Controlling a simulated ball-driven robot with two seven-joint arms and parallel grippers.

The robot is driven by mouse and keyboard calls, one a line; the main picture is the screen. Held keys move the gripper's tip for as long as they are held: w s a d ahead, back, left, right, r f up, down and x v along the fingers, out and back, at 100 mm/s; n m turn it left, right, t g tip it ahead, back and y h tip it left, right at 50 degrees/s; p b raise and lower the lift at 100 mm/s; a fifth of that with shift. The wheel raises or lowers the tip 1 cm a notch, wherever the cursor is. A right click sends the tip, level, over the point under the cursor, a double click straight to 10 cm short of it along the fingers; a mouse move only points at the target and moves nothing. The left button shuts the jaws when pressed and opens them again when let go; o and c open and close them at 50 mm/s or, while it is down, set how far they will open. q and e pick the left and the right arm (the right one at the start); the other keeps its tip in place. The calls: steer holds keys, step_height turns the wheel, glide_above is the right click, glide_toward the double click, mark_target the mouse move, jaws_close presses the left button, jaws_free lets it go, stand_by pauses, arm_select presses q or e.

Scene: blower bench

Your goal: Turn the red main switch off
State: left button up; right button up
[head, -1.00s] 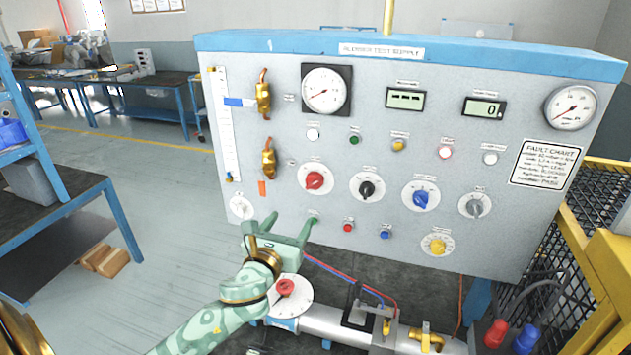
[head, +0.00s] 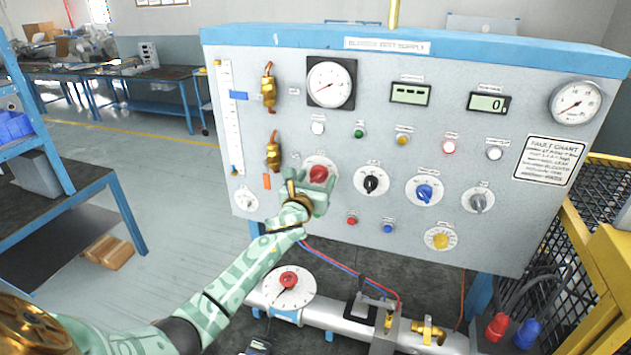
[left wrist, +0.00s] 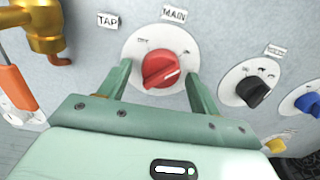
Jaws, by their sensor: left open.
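The red main switch (head: 318,174) is a round knob on a white dial on the grey panel. In the left wrist view the red knob (left wrist: 161,69) sits below a MAIN label, its white pointer line slanting up to the right. My left gripper (head: 308,184) is in front of this dial in the head view. In the left wrist view its two green fingers (left wrist: 157,78) are apart, one on each side of the knob. The left gripper is open, and I cannot tell whether a finger touches the knob. My right gripper is not in view.
A black knob (head: 371,181), a blue knob (head: 424,193) and a grey knob (head: 477,202) are to the right on the panel. A brass tap (head: 273,152) is close on the left. A red-handled dial (head: 288,280) sits on the pipe below.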

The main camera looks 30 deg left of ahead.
arm_select(q)
steer(key=c, duration=1)
steer(key=shift+o, duration=0.2)
steer(key=n, duration=0.4)
steer(key=shift+d+p, duration=0.1)
steer(key=shift+p, duration=0.25)
steer(key=n, duration=0.4)
steer(key=shift+n+p, duration=0.3)
steer(key=n, duration=0.4)
steer(key=shift+r+n+p, duration=0.1)
steer(key=shift+n+p, duration=0.2)
steer(key=n, duration=0.4)
steer(key=shift+n+p, duration=0.3)
steer(key=shift+p, duration=0.05)
